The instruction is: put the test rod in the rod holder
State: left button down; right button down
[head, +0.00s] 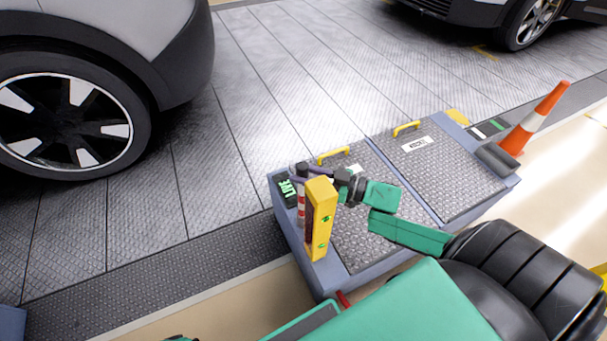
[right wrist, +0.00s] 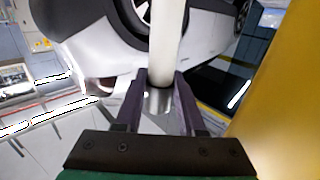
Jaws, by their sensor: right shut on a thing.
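The test rod (head: 301,208), banded red and white, stands about upright in the head view, at the left end of the low blue-grey platform. My right gripper (head: 311,172) has its purple fingers shut on the rod near its dark top. In the right wrist view the white rod (right wrist: 168,45) with a grey metal part (right wrist: 158,100) lies between the fingers (right wrist: 158,76). A yellow upright block (head: 321,215) with green marks, possibly the rod holder, stands close to the rod's right. I cannot tell whether the rod's lower end touches anything. My left gripper is out of view.
The platform has tread-plate lids (head: 435,178) with yellow handles (head: 334,156). A small dark sign (head: 286,190) with green letters is left of the rod. An orange cone (head: 533,120) stands at the platform's far right. A car (head: 95,105) stands at upper left, with clear floor between.

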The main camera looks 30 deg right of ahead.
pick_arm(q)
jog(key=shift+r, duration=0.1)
pick_arm(e)
jog(key=shift+f, duration=0.1)
jog(key=c, duration=0.5)
grip_release()
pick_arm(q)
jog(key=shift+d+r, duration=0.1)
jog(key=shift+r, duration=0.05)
pick_arm(e)
jog(key=shift+s+d, duration=0.2)
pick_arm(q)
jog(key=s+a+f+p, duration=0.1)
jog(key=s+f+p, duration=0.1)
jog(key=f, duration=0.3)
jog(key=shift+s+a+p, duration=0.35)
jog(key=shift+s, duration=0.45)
pick_arm(e)
jog(key=v, duration=1.1)
jog(key=shift+s+d, duration=0.15)
jog(key=shift+d, duration=0.05)
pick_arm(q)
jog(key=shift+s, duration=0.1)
pick_arm(e)
jog(key=shift+s, duration=0.1)
